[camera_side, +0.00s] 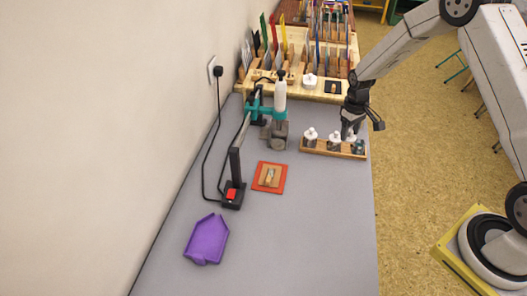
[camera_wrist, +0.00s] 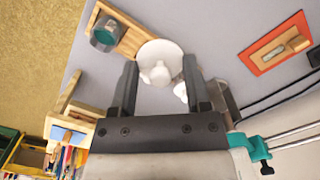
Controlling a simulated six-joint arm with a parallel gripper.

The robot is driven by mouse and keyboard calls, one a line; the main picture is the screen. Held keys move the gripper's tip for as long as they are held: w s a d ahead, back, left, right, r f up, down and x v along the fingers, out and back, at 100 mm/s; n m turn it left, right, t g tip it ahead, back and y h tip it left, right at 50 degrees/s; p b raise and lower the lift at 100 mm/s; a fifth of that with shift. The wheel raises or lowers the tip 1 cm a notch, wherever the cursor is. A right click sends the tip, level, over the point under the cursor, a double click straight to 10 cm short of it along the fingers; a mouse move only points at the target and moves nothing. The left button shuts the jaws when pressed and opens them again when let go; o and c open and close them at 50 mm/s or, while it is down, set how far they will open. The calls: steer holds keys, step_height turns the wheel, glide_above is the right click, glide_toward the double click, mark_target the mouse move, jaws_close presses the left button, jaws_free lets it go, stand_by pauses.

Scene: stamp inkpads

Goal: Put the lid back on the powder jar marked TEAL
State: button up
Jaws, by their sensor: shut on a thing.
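A narrow wooden rack (camera_side: 317,151) stands near the right edge of the table and holds small jars. The open jar with teal inside (camera_wrist: 104,33) is at one end of the rack in the wrist view; it also shows at the rack's right end in the side view (camera_side: 359,147). A round white lid with a knob (camera_wrist: 160,62) is between my fingers, beside the teal jar in the wrist view. My gripper (camera_wrist: 162,88) is shut on this lid. In the side view my gripper (camera_side: 350,130) is above the rack's right part. Jar markings are unreadable.
White-lidded jars (camera_side: 311,135) stand to the left on the rack. A teal-clamped stand (camera_side: 262,112), an orange-red mat (camera_side: 282,186) and a purple tray (camera_side: 207,239) are left of it. A wooden organizer (camera_side: 330,96) stands behind. The front right table is clear.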

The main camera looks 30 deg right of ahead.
glide_above(360, 143)
steer(key=shift+w+d, duration=0.2)
steer(key=shift+f, duration=0.3)
steer(key=shift+f, duration=2.9)
steer(key=shift+f, duration=0.15)
stand_by(0.4)
steer(key=o, duration=1.3)
steer(key=shift+c, duration=0.2)
